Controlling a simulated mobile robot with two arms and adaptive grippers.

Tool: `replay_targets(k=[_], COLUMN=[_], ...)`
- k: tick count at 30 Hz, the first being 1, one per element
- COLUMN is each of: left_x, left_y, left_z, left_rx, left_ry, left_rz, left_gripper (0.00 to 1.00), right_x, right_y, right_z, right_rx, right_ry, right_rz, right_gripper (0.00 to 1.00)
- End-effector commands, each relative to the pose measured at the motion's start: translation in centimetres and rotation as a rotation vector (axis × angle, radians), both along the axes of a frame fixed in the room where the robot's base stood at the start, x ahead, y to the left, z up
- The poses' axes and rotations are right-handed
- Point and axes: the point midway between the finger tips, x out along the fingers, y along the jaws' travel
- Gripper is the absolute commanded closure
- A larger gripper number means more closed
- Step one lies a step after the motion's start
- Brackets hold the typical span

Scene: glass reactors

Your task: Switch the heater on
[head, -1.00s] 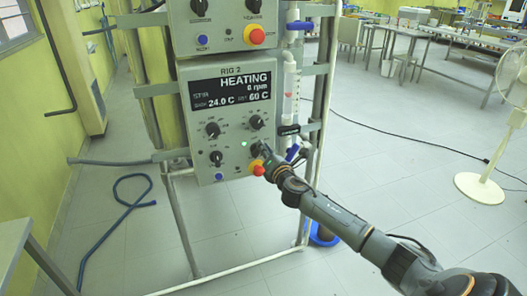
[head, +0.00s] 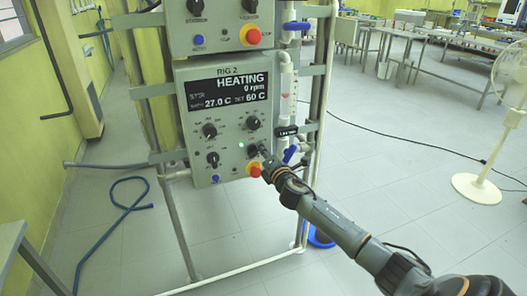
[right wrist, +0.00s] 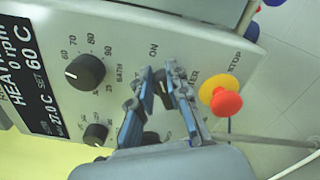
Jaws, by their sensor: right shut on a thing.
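The Rig 2 control box (head: 230,165) hangs on the pipe frame. Its display (head: 228,90) reads HEATING, 0 rpm, 27.0 C and set 60 C. A small green lamp (head: 241,145) glows beside the heater knob (head: 252,151), at the box's lower right. My right gripper (head: 261,150) reaches in from the right and is shut on this knob. In the right wrist view the two fingers of my right gripper (right wrist: 163,78) straddle the knob, largely hiding it, near the "ON" label. My left gripper is not in view.
A red stop button with a yellow collar (head: 254,169) sits just below the gripper, close to the fingers. Other black knobs (head: 253,123) are on the panel. A glass column with blue valves (head: 288,90) stands right of the box. A white fan (head: 480,180) stands far right.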

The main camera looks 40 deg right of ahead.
Motion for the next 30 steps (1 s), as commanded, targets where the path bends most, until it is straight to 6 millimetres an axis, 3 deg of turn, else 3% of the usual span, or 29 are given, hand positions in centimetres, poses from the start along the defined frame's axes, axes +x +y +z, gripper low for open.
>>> replay_targets(k=[2, 3, 6, 19, 23, 30], left_x=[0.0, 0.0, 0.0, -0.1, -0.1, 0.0], left_y=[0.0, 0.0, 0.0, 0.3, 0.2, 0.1], left_z=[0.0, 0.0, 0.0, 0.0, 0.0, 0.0], left_rx=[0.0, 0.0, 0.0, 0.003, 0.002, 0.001], left_ry=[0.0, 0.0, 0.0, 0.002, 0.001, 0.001], left_rz=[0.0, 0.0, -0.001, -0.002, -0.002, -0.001], left_gripper=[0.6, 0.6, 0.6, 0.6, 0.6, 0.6], right_x=[0.1, 0.1, 0.1, -0.6, -2.2, -6.9], right_y=[-0.3, -0.3, -0.3, 0.0, 0.5, 1.6], right_z=[0.8, 0.8, 0.8, 0.2, 0.1, 0.1], right_rx=[-0.001, -0.001, -0.002, -0.002, -0.002, -0.001], right_ry=[-0.013, -0.013, -0.012, -0.003, -0.002, -0.002], right_rz=[-0.004, -0.004, -0.005, -0.003, 0.0, 0.0], right_gripper=[1.0, 0.82, 0.62, 0.61, 0.61, 0.61])
